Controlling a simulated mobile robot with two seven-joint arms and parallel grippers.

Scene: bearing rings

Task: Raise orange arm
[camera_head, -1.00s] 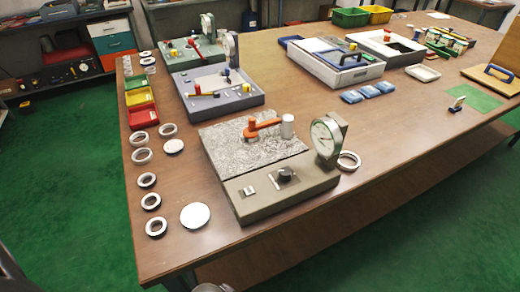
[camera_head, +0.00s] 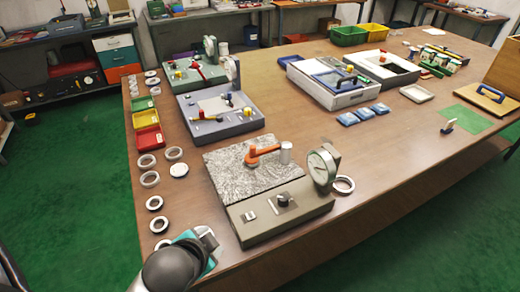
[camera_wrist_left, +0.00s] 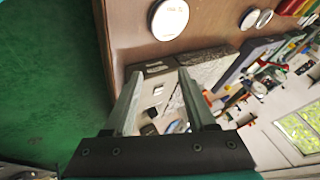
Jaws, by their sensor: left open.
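The orange arm (camera_head: 264,153) lies low and roughly level over the grey speckled plate (camera_head: 225,175) of the nearest gauge station, beside a silver cylinder (camera_head: 285,153). A round dial gauge (camera_head: 322,167) stands at the station's right side. My left gripper (camera_wrist_left: 158,85) is open and empty. In the head view my left wrist covers the table's front left, in front of the station and apart from the orange arm. In the wrist view the station shows between and beyond the fingers; I cannot make out the orange arm clearly there. My right gripper is not in view.
Several bearing rings (camera_head: 155,203) line the table's left edge, near red and yellow trays (camera_head: 148,137). A ring (camera_head: 343,185) lies right of the dial. Two similar stations (camera_head: 218,112) stand behind. The table's front right is clear.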

